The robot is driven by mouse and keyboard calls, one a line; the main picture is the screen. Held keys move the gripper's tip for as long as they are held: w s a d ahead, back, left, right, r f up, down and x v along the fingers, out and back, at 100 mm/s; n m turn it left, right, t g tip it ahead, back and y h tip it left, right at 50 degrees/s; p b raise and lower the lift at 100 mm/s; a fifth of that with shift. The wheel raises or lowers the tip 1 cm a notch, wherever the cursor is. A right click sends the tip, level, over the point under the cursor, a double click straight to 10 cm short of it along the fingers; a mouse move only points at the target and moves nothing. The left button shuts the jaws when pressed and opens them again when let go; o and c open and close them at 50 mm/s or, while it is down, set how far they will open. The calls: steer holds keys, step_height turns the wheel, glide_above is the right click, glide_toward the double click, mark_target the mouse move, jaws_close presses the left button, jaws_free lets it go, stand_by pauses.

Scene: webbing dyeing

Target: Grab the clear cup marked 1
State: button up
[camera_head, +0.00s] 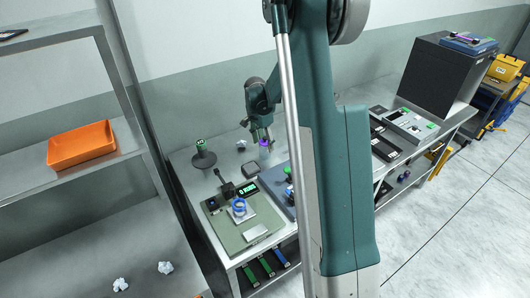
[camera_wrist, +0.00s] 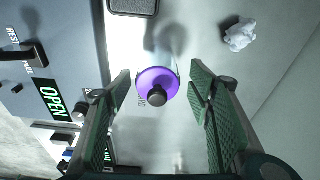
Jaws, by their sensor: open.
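My gripper (camera_wrist: 163,84) is open, its green-padded fingers on either side of a purple-topped item with a black knob (camera_wrist: 158,85). A pale, see-through body seems to show behind its purple disc. The fingers look apart from it. In the head view the purple item (camera_head: 264,150) stands on the bench just under my gripper (camera_head: 261,137). A small clear-looking vessel with a blue ring (camera_head: 239,208) sits on the grey-green device at the bench's front. I cannot read a 1 on either one, so I cannot tell which is the marked cup.
A dark box (camera_wrist: 132,6) lies close to the purple item. Crumpled white paper (camera_wrist: 240,35) is at the wrist view's upper right. A panel with a lit OPEN sign (camera_wrist: 53,100) and a black lever (camera_wrist: 24,53) is at left. A black stand (camera_head: 203,155) is on the bench's left.

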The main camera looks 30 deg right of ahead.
mark_target(266, 151)
steer(key=shift+d+f, duration=0.1)
steer(key=shift+f, duration=0.35)
steer(key=shift+s+d+f, duration=0.1)
steer(key=shift+d+f, duration=0.1)
steer(key=shift+f, duration=1.1)
steer(key=shift+d+f, duration=0.2)
steer(key=shift+f, duration=1.1)
steer(key=c, duration=1.1)
